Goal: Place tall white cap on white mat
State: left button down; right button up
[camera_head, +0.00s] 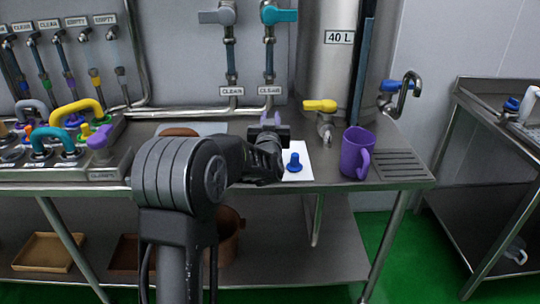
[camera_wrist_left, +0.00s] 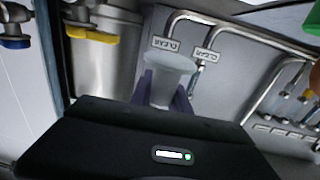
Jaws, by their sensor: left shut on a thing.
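A white, slightly see-through, flared cap (camera_wrist_left: 168,76) stands between the purple fingertips of my left gripper (camera_wrist_left: 166,90) in the left wrist view. The gripper is shut on it. In the head view my left gripper (camera_head: 270,119) is over the back of the counter, and the cap cannot be made out there. The white mat (camera_head: 302,175) lies on the counter, partly hidden by my left arm. A blue cap-like piece (camera_head: 294,162) stands upright on the mat. My right gripper is not in view.
A purple mug (camera_head: 356,153) stands right of the mat, beside a slotted drain area (camera_head: 400,165). A steel tank with a yellow-handled tap (camera_head: 320,106) rises behind. A rack with several coloured handles (camera_head: 75,135) fills the left of the counter.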

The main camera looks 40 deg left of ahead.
pick_arm(q)
notch_tip(320, 180, down, 6)
jog(key=shift+r, duration=0.2)
jog(key=shift+f, duration=1.85)
jog(key=shift+f+b, duration=0.15)
jog(key=shift+b, duration=0.15)
jog(key=c, duration=1.2)
grip_release()
jog(key=shift+c, duration=0.2)
jog(key=shift+r, duration=0.2)
jog(key=v, duration=1.2)
jog(key=shift+f, duration=0.1)
